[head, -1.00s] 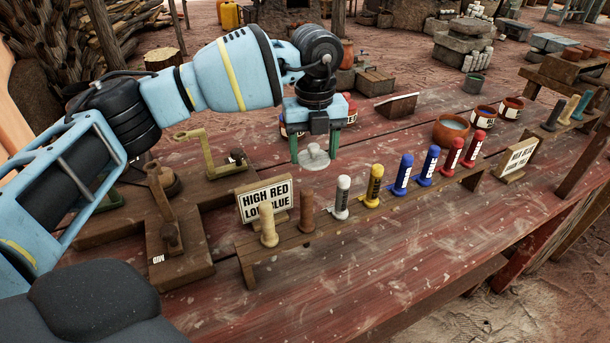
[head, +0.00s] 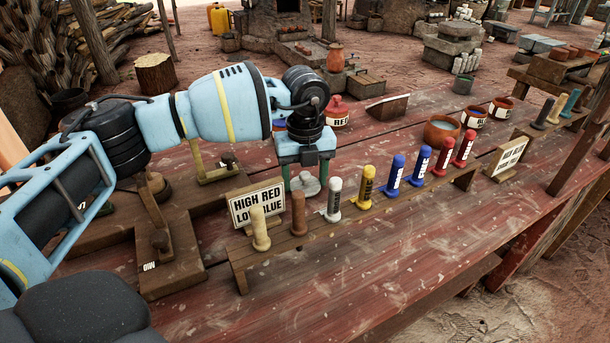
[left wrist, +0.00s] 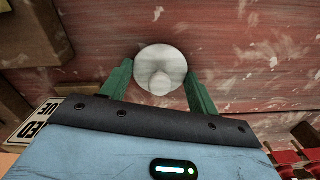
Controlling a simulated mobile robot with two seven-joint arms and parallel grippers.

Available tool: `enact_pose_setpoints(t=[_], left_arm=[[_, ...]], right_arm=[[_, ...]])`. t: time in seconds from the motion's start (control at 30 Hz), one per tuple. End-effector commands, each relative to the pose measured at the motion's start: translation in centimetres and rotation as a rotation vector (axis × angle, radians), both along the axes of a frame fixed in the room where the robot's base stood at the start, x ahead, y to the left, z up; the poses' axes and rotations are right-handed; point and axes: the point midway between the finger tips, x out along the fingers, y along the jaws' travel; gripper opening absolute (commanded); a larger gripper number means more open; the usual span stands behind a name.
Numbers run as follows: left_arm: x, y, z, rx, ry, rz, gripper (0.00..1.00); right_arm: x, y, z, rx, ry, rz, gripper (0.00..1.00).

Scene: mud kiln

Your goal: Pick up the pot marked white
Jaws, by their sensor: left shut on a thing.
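My left gripper (head: 306,180) has its green fingers on either side of a pale round piece with a knob (head: 306,187), above or on the red bench behind the peg rack. In the left wrist view the left gripper (left wrist: 160,88) is closed on this piece (left wrist: 157,60), knob towards the camera. It looks like a lid; I cannot tell whether a pot body is under it. No pot with a readable white label shows. A red-lidded pot marked RED (head: 338,113) stands behind my gripper, partly hidden. My right gripper is not in view.
A long wooden rack (head: 290,250) with several coloured pegs runs across the bench, with a HIGH RED sign (head: 257,205). An orange bowl (head: 438,132) and labelled pots (head: 474,117) stand right. A wooden frame (head: 170,250) lies left. The bench front is clear.

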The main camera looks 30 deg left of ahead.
Motion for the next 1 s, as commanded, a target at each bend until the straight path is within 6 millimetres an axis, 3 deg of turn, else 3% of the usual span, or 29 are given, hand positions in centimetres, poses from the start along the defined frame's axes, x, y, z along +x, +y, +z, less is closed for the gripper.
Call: enact_pose_setpoints(t=[0.07,0.1,0.23,0.63,1.0], left_arm=[[0.0,0.0,-0.2,0.000,0.000,0.000,0.38],[0.0,0.0,-0.2,0.000,0.000,0.000,0.65],[0.0,0.0,-0.2,0.000,0.000,0.000,0.82],[0.0,0.0,0.6,-0.001,-0.001,-0.001,0.82],[0.1,0.0,7.4,-0.001,-0.004,0.000,0.82]], right_arm=[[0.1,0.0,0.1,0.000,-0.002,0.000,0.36],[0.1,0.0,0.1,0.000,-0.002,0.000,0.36],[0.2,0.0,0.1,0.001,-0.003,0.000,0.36],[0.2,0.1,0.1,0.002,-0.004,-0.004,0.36],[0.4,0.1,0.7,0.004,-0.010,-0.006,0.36]])
